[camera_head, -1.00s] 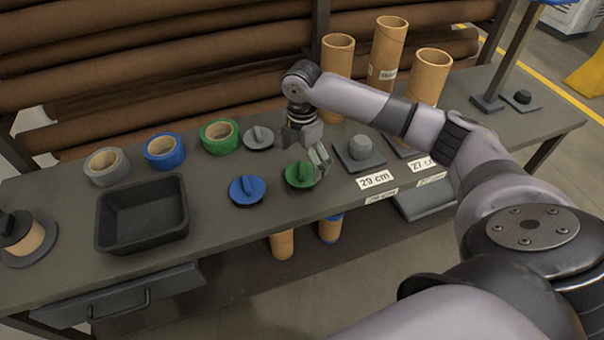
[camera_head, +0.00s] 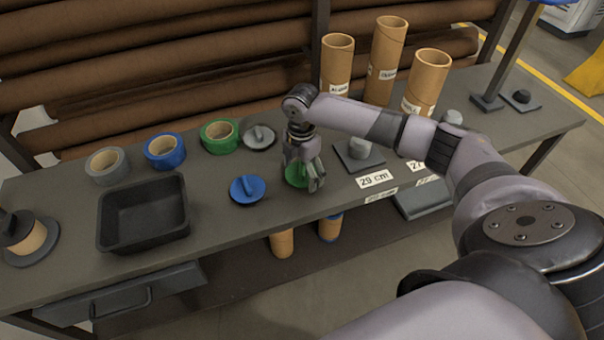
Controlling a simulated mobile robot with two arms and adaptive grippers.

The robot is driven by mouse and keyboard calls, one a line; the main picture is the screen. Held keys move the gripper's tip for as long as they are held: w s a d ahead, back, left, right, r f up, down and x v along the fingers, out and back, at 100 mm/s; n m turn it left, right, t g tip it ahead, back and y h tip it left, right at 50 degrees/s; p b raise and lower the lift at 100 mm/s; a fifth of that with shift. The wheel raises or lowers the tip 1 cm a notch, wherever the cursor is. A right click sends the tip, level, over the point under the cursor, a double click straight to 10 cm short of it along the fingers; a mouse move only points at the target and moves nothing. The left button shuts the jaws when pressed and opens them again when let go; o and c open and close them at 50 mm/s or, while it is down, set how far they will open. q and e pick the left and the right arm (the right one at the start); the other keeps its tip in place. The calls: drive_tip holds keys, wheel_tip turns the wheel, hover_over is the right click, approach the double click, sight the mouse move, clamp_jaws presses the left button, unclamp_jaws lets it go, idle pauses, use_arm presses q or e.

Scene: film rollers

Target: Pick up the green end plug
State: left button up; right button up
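The green end plug (camera_head: 293,178) lies on the grey workbench, to the right of the blue end plug (camera_head: 246,189). My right gripper (camera_head: 305,184) points down over the green plug, with its fingers at the plug and covering much of it, including its handle. I cannot tell whether the fingers are closed on the handle or still apart around it. The plug appears to rest on the bench. My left gripper is not in view.
A grey end plug (camera_head: 258,137) lies behind the gripper. Green (camera_head: 219,136), blue (camera_head: 165,151) and grey (camera_head: 107,166) tape rolls line the back left. A black tray (camera_head: 143,241) stands front left. Cardboard tubes (camera_head: 386,60) stand at the back right. A square grey base (camera_head: 359,156) sits right of the gripper.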

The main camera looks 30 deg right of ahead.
drive_tip(key=c, duration=0.8)
